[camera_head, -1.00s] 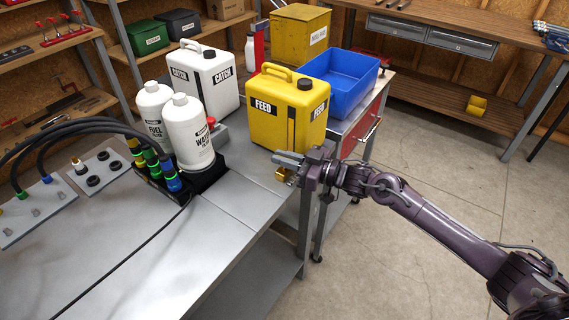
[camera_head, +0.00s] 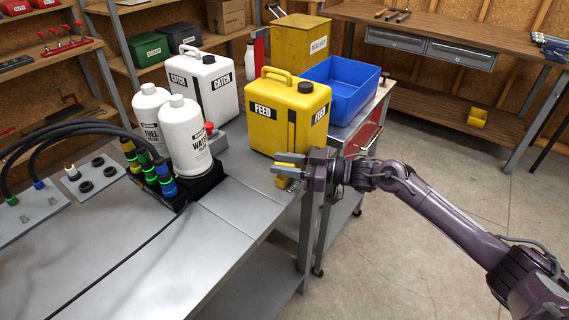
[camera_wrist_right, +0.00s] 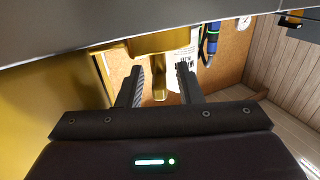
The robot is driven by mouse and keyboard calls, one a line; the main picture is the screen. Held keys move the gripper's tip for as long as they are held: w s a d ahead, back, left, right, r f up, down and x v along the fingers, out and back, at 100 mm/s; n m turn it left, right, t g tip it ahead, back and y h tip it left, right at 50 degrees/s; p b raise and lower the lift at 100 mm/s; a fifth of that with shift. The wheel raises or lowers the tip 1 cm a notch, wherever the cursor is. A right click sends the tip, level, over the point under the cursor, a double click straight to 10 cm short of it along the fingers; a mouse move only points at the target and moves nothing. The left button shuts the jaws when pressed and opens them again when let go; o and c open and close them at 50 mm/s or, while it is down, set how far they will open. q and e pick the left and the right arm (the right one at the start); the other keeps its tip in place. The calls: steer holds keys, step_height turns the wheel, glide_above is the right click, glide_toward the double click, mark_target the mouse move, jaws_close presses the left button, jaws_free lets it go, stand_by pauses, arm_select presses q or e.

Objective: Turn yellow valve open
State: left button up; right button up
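The yellow FEED jug (camera_head: 288,118) stands upright at the bench's right corner. A small yellow valve (camera_head: 283,182) shows low in front of it, mostly hidden by my right gripper (camera_head: 286,166). In the right wrist view, a gold valve body with a short lever (camera_wrist_right: 160,84) hangs down between the two dark fingers of my right gripper (camera_wrist_right: 160,84). The fingers are apart, one on each side of the lever, with gaps visible; I cannot tell if either one touches it. My left gripper is not in view.
A white CATCH jug (camera_head: 203,92), a white WATER bottle (camera_head: 186,138) and a FUEL bottle (camera_head: 146,112) stand left of the yellow jug. A blue bin (camera_head: 340,88) is behind it on a cart. The front of the metal bench (camera_head: 215,245) is mostly clear.

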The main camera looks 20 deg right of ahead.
steer(key=b+v, duration=0.1)
steer(key=v, duration=0.6)
steer(key=shift+s+d, duration=0.2)
steer(key=shift+d, duration=0.15)
